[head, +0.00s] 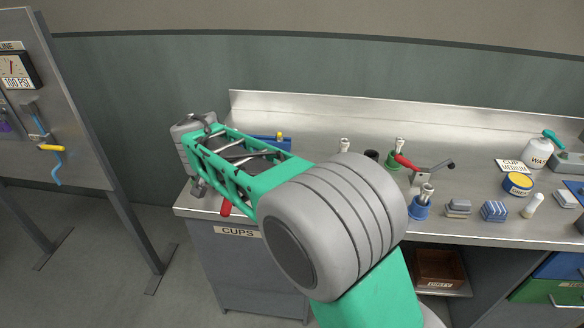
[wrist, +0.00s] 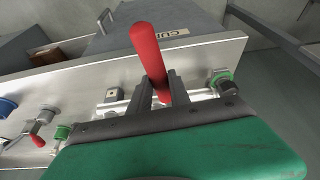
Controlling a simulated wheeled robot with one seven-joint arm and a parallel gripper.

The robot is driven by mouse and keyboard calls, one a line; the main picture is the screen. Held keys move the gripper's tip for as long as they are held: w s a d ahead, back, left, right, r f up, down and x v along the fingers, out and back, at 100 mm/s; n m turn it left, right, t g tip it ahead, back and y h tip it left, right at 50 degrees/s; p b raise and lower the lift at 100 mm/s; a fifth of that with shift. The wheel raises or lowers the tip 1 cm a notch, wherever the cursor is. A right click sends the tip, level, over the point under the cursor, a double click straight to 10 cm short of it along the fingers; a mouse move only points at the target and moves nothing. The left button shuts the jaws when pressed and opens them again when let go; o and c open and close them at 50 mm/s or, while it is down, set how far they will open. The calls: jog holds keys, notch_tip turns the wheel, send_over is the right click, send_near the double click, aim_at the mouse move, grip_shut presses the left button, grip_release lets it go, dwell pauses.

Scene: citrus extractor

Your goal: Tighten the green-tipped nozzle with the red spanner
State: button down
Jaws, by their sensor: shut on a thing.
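The red spanner's handle (wrist: 150,55) stands up between the two fingers of my gripper (wrist: 161,92) in the wrist view. My gripper is shut on it. The handle's red end (head: 225,208) also shows below my arm in the head view, at the counter's front edge near its left end. The spanner's head is hidden behind the fingers and the green gripper body. A green-ringed metal fitting (wrist: 221,79) sits just right of the fingers in the wrist view. It looks like the green-tipped nozzle, but I cannot tell whether the spanner touches it.
A red-handled lever (head: 405,162), a blue-based fitting (head: 419,209) and a green-based one (head: 397,148) stand on the counter. Sponges (head: 495,211), a yellow tin (head: 518,184) and a wash bottle (head: 538,150) are farther right. A gauge panel (head: 70,110) stands at the left.

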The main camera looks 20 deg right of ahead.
jog(key=shift+w+m+p, duration=0.35)
jog(key=shift+w+m, duration=0.05)
jog(key=shift+w, duration=0.1)
dwell(0.3)
jog(key=shift+w+a+m+g+h+p, duration=0.2)
jog(key=shift+w+m+p, duration=0.3)
jog(key=shift+w+p, duration=0.35)
jog(key=shift+w+a+m+g+h+p, duration=0.1)
jog(key=shift+w+m+h+p, duration=0.1)
jog(key=shift+w+m+p, duration=0.6)
dwell(0.7)
jog(key=shift+m+g+h, duration=0.3)
jog(key=shift+m, duration=0.4)
jog(key=shift+w+d+p, duration=0.15)
jog(key=shift+w+p, duration=0.65)
jog(key=shift+w, duration=0.25)
jog(key=shift+w+d+p, duration=0.15)
jog(key=shift+w+p, duration=0.6)
jog(key=shift+w, duration=0.3)
jog(key=shift+w+d+m+g+p, duration=0.15)
jog(key=shift+w+d+m+p, duration=0.3)
jog(key=shift+w+p, duration=0.65)
jog(key=shift+w+d+m+g+p, duration=0.15)
jog(key=shift+w+m+p, duration=0.55)
jog(key=shift+p, duration=0.75)
